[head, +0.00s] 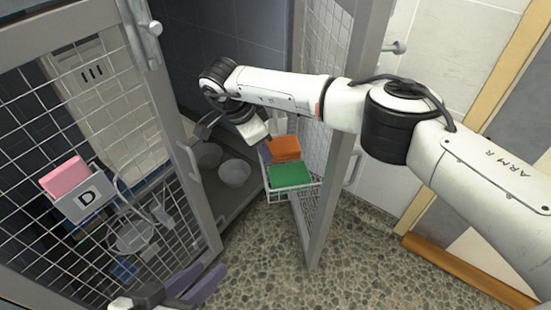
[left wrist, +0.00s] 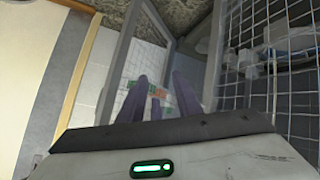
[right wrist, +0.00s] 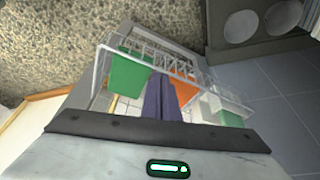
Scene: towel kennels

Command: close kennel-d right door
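The right mesh door (head: 325,160) stands swung open, its grey frame edge-on near the middle of the head view. The left mesh door (head: 110,150) carries a holder marked D (head: 87,198). My right arm reaches across the top of the open door; my right gripper (head: 266,152) points down beside the wire basket (head: 300,188) on the door's kennel side. In the right wrist view its fingers (right wrist: 160,97) are together, with nothing clearly between them. My left gripper (head: 208,275) is low in front of the left door, fingers apart and empty.
The basket holds an orange cloth (head: 284,148) and a green cloth (head: 290,176). A metal bowl (head: 234,172) sits on the kennel floor. A pink cloth (head: 65,177) stands in the D holder. The pebbled floor (head: 275,255) is clear in front. A wall is at right.

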